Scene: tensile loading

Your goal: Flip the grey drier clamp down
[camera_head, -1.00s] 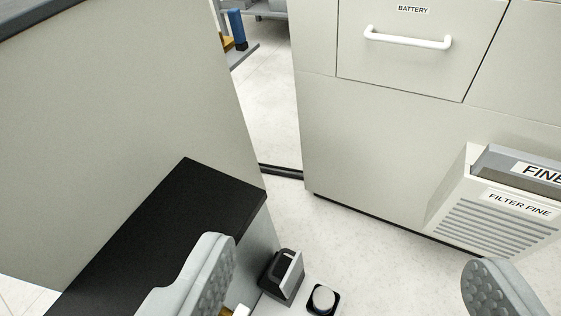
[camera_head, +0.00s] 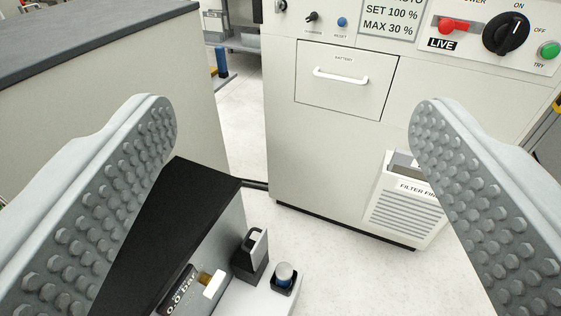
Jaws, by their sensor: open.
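My gripper (camera_head: 292,112) is open and empty, its two grey studded fingers wide apart at the left and right of the view. Low in the middle, between the fingers, a black block with a raised grey plate (camera_head: 257,244) stands on a white ledge; it may be the grey drier clamp, but no label shows. Beside it on the right is a short round canister (camera_head: 286,274) with a grey top and blue band in a dark holder. Neither touches the fingers. The left finger hides part of the black-topped unit.
The black-topped unit (camera_head: 175,215) carries a 0.0 bar display (camera_head: 178,290) and a brass valve with a white handle (camera_head: 213,283). Behind stands a cream cabinet with a BATTERY drawer (camera_head: 343,85), switches and a FILTER FINE box (camera_head: 405,215). A dark-topped counter (camera_head: 100,30) is at left.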

